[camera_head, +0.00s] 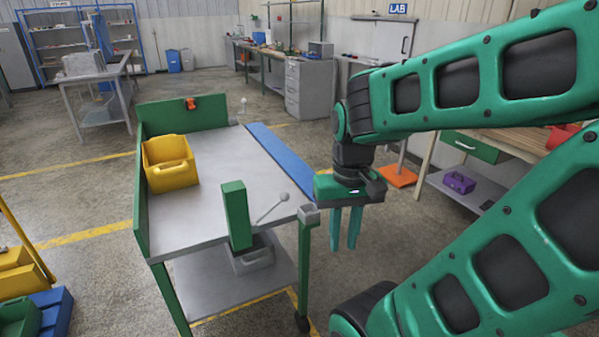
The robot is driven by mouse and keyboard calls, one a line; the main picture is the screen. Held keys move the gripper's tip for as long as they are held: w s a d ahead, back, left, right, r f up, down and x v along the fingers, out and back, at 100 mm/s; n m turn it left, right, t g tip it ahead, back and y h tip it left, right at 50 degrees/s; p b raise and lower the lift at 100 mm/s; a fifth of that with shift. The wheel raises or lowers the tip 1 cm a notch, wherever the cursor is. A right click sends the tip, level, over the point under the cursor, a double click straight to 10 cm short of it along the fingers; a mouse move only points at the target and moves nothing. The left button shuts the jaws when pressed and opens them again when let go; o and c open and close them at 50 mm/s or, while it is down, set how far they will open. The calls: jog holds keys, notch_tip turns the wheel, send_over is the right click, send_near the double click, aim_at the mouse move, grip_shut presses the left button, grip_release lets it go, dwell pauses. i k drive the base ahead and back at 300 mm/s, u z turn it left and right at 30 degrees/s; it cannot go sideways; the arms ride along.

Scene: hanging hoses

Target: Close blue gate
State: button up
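The blue gate (280,158) is a long flat blue panel along the right edge of the grey-topped cart (222,190). It looks folded down, lying about level with or sloping below the cart top, not upright like the green walls. My gripper (345,246) hangs pointing down to the right of the cart's front right corner, nearer to me than the gate and apart from it. Its two teal fingers have a narrow gap between them and hold nothing.
A yellow bin (170,165) stands on the cart by the green left wall (141,195). A green upright block (237,215) and a thin rod with a ball end (271,207) are at the front. A wooden workbench (510,140) stands at right.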

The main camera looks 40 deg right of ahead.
aim_at(298, 171)
jog(key=k, duration=1.35)
jog(key=z, duration=0.45)
jog(key=i, duration=2.4)
